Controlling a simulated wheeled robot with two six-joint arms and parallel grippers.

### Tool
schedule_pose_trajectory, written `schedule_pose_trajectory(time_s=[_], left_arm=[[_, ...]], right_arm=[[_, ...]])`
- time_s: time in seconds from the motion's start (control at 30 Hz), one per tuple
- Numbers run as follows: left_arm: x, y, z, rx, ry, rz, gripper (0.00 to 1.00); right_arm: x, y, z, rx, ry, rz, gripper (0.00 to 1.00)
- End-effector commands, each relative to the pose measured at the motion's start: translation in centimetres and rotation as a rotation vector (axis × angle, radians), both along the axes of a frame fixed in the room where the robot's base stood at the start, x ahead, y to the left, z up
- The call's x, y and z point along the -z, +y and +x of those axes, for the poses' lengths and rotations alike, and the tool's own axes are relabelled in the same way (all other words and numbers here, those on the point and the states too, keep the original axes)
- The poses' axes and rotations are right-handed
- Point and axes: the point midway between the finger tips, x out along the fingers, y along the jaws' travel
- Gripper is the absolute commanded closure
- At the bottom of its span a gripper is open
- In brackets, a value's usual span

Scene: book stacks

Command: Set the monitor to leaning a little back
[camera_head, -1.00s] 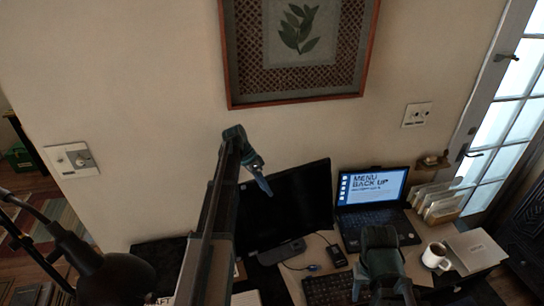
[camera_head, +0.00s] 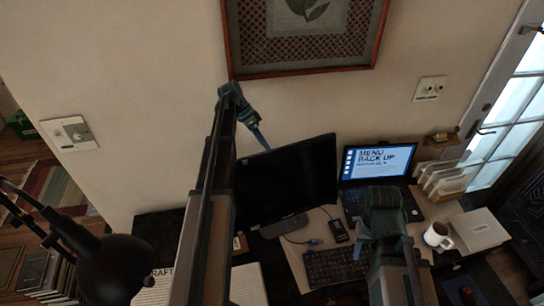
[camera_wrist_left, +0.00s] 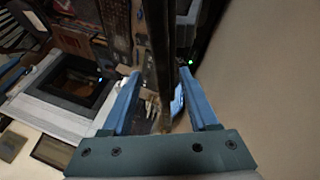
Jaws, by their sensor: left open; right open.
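The monitor (camera_head: 285,185) is a black-screened display on a stand (camera_head: 284,225) at the back of the desk, left of the laptop. Its lean is hard to judge from this high view. My left gripper (camera_head: 263,143) is at the monitor's upper left edge. In the left wrist view, its blue fingers (camera_wrist_left: 160,85) are open on either side of a dark upright strip (camera_wrist_left: 159,60), apparently the monitor's edge, with gaps showing. My right gripper (camera_head: 362,250) is open, low over the desk by the keyboard; its fingertips are mostly hidden by its own body.
A laptop (camera_head: 378,163) stands right of the monitor, with a letter rack (camera_head: 445,178) and a white mug (camera_head: 437,235) beyond. A keyboard (camera_head: 333,265) lies in front. A black lamp (camera_head: 112,265) is at left. The wall is close behind.

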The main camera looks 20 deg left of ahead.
Motion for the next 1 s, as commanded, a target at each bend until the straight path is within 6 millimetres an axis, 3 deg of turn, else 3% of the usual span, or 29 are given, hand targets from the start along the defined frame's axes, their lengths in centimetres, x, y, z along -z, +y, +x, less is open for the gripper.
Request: schedule_pose_trajectory(time_s=[0.5,0.9,1.0], left_arm=[[5.7,-2.9,0.5,0.001,0.0,-0.001,0.4],[6.1,-3.4,0.6,0.0,0.0,0.0,0.4],[6.1,-3.4,0.6,0.0,0.0,0.0,0.58]], right_arm=[[5.7,0.0,0.1,-0.002,-0.002,0.0,0.5],[6.2,0.0,0.1,-0.001,-0.003,0.0,0.5],[6.1,0.0,0.1,-0.001,-0.003,0.0,0.5]])
